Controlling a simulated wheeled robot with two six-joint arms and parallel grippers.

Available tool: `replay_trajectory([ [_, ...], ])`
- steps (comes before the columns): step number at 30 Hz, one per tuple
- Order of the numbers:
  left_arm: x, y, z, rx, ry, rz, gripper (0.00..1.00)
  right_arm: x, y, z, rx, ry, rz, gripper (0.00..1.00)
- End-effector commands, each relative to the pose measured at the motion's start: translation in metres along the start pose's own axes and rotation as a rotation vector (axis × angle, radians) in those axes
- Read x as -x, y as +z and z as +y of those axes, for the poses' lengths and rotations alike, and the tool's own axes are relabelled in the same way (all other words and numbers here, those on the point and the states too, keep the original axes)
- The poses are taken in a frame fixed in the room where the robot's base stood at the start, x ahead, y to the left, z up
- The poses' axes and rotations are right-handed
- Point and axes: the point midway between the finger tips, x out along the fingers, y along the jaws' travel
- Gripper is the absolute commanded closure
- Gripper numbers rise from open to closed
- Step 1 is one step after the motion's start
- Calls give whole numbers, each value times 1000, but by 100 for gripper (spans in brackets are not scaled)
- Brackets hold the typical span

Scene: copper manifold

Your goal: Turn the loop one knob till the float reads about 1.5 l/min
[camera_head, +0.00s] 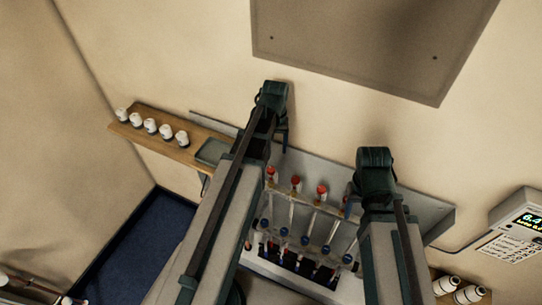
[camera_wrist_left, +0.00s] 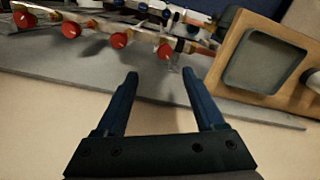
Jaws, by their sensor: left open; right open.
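The manifold (camera_head: 310,215) hangs on a grey back panel (camera_head: 425,207), with red knobs along its top and blue knobs below. The leftmost red knob (camera_head: 272,172) is at the shelf end. In the left wrist view it appears to be the red knob (camera_wrist_left: 165,51) just beyond my fingertips. No loop label is readable, and I cannot read the floats. My left gripper (camera_wrist_left: 160,73) is open and empty, its fingers pointing toward that knob without visible contact. My right gripper (camera_head: 350,190) is open beside the manifold's right end; its fingers are mostly hidden by its wrist.
A wall box with a lit display (camera_head: 525,220) is at right.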

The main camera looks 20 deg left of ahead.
Motion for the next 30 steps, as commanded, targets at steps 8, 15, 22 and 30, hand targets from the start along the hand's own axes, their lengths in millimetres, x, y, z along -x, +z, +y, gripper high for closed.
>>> replay_trajectory([
  [8,8,-8,-12,36,6,3,29,8,0,1,-1,0,0,47],
  [15,-2,-8,-11,34,5,3,29,-2,0,0,0,0,0,47],
  [22,-26,-8,-11,34,5,2,29,-26,-2,-2,1,0,1,47],
  [30,-64,-8,-11,34,5,2,29,-64,-4,-6,-2,0,3,47],
])
